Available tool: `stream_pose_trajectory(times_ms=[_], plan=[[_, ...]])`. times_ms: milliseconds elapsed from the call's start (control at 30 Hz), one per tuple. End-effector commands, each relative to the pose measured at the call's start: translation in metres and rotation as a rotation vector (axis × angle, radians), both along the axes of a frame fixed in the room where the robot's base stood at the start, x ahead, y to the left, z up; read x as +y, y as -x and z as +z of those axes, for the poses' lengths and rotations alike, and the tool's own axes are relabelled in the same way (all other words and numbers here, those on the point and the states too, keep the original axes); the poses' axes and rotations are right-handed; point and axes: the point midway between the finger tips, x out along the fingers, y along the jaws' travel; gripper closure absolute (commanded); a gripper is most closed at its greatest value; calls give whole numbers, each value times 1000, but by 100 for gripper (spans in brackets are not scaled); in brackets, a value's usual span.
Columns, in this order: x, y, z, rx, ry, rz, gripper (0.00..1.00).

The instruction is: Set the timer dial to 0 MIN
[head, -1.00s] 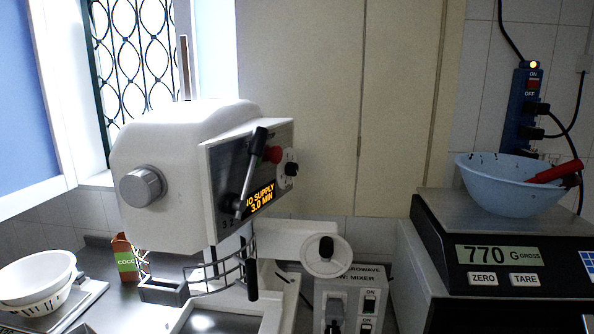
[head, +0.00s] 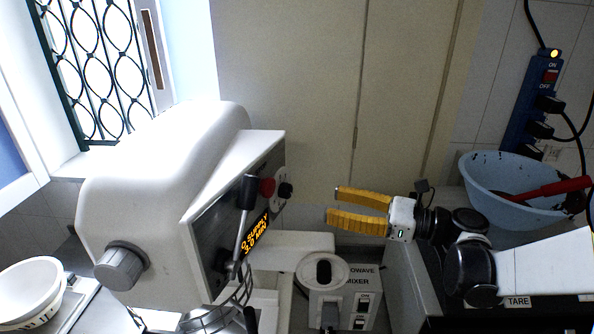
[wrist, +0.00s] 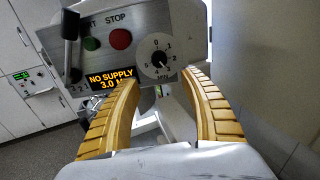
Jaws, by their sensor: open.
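The timer dial (head: 285,190) is a black knob on a white round face on the front panel of the white mixer (head: 165,185). In the wrist view the timer dial (wrist: 160,57) shows its numbers, with 0 at the top; its pointer is too small to read surely. The amber display (wrist: 110,79) reads "NO SUPPLY" and 3.0 MIN. My gripper (head: 333,203) is open and empty, apart from the dial and to its right in the head view. In the wrist view my gripper (wrist: 163,78) has its yellow fingers spread below the dial.
A red stop button (wrist: 121,39) and green start button (wrist: 91,43) sit left of the dial. A black-knobbed lever (head: 245,210) sticks out before the panel. A microwave mixer box (head: 360,290) stands below, and a blue bowl (head: 490,180) at right.

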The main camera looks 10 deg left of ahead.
Motion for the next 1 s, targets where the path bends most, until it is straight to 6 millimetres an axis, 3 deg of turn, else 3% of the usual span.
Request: stream_pose_trajectory(times_ms=[167, 600, 1000], plan=[[15, -5, 1, 15, -19, 6, 47], [92, -25, 1, 11, -16, 5, 47], [104, -29, 1, 11, -16, 2, 47]])
